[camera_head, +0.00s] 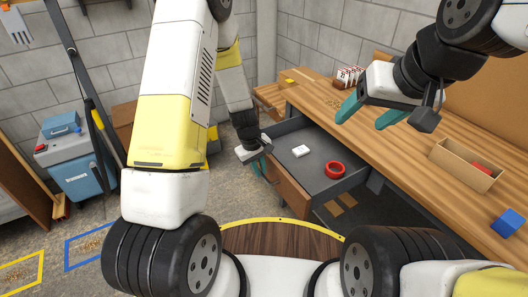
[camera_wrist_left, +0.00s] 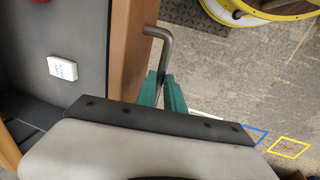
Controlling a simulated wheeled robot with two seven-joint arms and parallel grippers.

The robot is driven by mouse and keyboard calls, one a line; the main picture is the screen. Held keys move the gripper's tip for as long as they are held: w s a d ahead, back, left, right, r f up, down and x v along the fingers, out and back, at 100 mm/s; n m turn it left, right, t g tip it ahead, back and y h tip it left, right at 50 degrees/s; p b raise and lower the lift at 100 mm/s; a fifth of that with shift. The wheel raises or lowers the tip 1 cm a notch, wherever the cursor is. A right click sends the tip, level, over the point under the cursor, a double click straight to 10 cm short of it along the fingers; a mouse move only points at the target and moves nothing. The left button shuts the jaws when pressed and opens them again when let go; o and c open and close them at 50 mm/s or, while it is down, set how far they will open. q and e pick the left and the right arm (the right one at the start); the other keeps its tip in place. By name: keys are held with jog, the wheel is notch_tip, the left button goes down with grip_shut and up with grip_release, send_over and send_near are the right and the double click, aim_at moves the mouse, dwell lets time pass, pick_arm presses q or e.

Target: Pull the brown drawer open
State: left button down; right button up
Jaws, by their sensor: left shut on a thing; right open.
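The brown drawer (camera_head: 290,190) stands pulled out from under the wooden workbench, its grey inside showing. Its brown front also shows in the left wrist view (camera_wrist_left: 126,55). My left gripper (camera_head: 258,164) is at the drawer front. In the left wrist view its teal fingers (camera_wrist_left: 163,92) are shut on the bent metal handle (camera_wrist_left: 158,33). A white box (camera_head: 301,151) and a red ring (camera_head: 335,169) lie in the drawer. My right gripper (camera_head: 368,115) is open and empty above the workbench.
The workbench top (camera_head: 400,133) carries a cardboard tray (camera_head: 465,165) with a red item and a blue block (camera_head: 508,223). Red-and-white items (camera_head: 349,76) stand at the back. A blue-grey cart (camera_head: 75,160) stands at the left. Bare floor lies left of the drawer.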

pick_arm(q)
jog(key=c, duration=1.7)
grip_release()
jog(key=shift+s+a+r, duration=0.15)
jog(key=shift+a+r, duration=0.05)
jog(key=shift+r, duration=1.1)
jog(key=shift+s+a+r, duration=0.15)
jog(key=shift+a+r, duration=0.05)
jog(key=shift+r, duration=1.05)
jog(key=shift+s+a+r, duration=0.15)
jog(key=shift+a+r, duration=0.05)
jog(key=shift+r, duration=1.1)
jog(key=s+a+r+m+t+h, duration=0.15)
jog(key=s+r, duration=0.25)
jog(key=r, duration=0.6)
jog(key=s+r+m+t, duration=0.1)
jog(key=s+r+m, duration=0.2)
jog(key=r, duration=0.7)
jog(key=s+a+r+m, duration=0.1)
jog(key=s+r, duration=0.1)
jog(key=s, duration=0.2)
jog(key=s+a+r+m+t, duration=0.1)
jog(key=s+r, duration=0.2)
jog(key=s, duration=0.1)
jog(key=s+a+r+m+t+y, duration=0.1)
jog(key=s+r, duration=0.2)
jog(key=s, duration=0.1)
jog(key=shift+s+a+r+t, duration=0.2)
jog(key=shift+s+a+t, duration=0.05)
jog(key=shift+s+a, duration=0.1)
